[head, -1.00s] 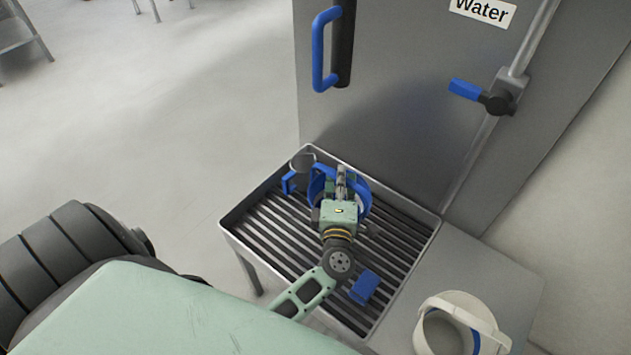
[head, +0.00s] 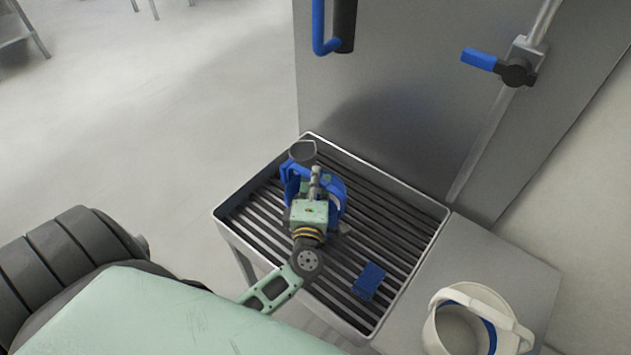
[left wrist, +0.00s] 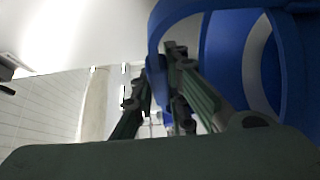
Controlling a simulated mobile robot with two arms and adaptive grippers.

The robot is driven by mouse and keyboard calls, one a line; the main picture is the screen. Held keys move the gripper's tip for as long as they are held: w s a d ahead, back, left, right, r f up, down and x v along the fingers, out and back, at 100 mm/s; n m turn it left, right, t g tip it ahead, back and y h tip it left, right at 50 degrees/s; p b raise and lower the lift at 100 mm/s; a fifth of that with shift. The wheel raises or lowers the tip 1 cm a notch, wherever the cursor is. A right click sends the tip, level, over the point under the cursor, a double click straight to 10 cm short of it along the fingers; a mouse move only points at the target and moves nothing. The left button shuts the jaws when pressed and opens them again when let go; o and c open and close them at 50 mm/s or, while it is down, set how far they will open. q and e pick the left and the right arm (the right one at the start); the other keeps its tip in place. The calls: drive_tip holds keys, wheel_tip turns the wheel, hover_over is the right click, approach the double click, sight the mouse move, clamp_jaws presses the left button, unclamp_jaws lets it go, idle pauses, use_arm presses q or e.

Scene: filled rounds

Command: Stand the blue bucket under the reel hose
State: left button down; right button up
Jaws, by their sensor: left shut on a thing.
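The blue bucket (head: 338,192) is at the far left part of a slatted drain tray, partly hidden by my left gripper (head: 315,182). In the left wrist view, my gripper (left wrist: 165,65) is shut on the bucket's blue handle, with the bucket (left wrist: 225,70) just to the right. I cannot tell whether its base touches the slats. A grey cup-shaped piece (head: 302,152) shows just behind the bucket at the tray's far corner. I cannot tell whether it belongs to the reel hose. My right gripper is not in view.
A white bucket (head: 440,328) stands on the grey surface to the right. A blue-levered valve (head: 515,72) and a blue handle (head: 320,30) are on the steel panel behind. The tray's right half is mostly clear.

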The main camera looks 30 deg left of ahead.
use_arm(q)
drive_tip(key=c, duration=2.2)
unclamp_jaws()
drive_tip(key=shift+f, duration=0.1)
drive_tip(key=o, duration=0.5)
drive_tip(key=shift+c, duration=0.2)
drive_tip(key=shift+r, duration=0.35)
drive_tip(key=b+v, duration=0.1)
drive_tip(key=v, duration=1.1)
drive_tip(key=shift+f+b, duration=0.15)
drive_tip(key=shift+b, duration=0.25)
drive_tip(key=shift+s+d+f, duration=0.1)
